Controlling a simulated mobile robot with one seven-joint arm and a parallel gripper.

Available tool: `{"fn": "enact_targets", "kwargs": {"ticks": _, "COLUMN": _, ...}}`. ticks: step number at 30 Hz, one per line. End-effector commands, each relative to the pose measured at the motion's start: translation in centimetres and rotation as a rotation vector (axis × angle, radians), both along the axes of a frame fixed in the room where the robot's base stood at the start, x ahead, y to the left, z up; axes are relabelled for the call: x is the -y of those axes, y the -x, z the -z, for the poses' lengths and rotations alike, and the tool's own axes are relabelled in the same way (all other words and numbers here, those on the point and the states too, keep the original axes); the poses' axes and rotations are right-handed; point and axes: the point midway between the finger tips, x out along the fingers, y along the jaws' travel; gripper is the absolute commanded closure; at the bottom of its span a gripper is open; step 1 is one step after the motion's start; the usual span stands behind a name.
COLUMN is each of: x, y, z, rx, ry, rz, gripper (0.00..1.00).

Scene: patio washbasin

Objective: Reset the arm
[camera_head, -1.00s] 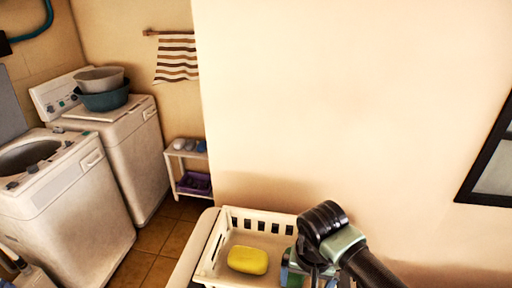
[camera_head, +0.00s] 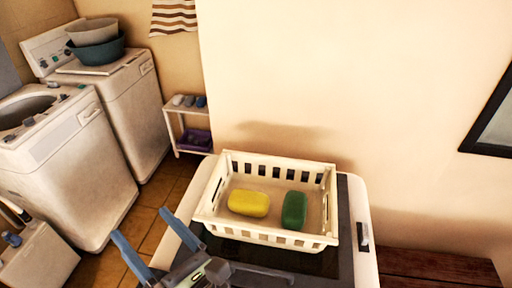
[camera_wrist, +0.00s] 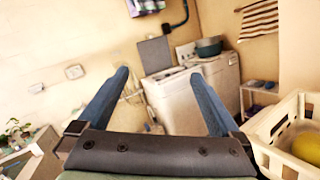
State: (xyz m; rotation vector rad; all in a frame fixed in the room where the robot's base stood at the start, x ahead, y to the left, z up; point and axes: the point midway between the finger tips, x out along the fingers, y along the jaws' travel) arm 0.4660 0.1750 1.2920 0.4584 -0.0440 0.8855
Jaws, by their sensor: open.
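My gripper (camera_head: 150,238) is open and empty. In the head view it is at the bottom, left of and in front of a white slotted basket, with its two blue-grey fingers apart and pointing up and left. In the wrist view my gripper (camera_wrist: 165,95) has its fingers spread, with nothing between them but the distant room.
The white basket (camera_head: 268,235) stands on a dark-topped white unit (camera_head: 345,215). It holds a yellow soap (camera_head: 248,203) and a green soap (camera_head: 294,210). Washing machines (camera_head: 62,160) and a small shelf (camera_head: 186,125) stand to the left. A dark bench (camera_head: 440,268) is at the lower right.

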Motion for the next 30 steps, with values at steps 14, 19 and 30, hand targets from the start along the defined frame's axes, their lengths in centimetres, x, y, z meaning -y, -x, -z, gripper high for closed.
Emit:
{"fn": "enact_targets", "kwargs": {"ticks": 14, "x": 15.7, "y": -3.6, "z": -25.9, "rx": -0.391, "ry": -1.735, "rz": -0.291, "gripper": 0.00}}
{"fn": "enact_targets", "kwargs": {"ticks": 19, "x": 18.1, "y": -0.5, "z": -32.0, "rx": -0.557, "ry": -1.984, "rz": -0.665, "gripper": 0.00}}
{"fn": "enact_targets", "kwargs": {"ticks": 30, "x": 17.4, "y": 2.8, "z": -35.9, "rx": -0.777, "ry": -2.046, "rz": -0.942, "gripper": 0.00}}
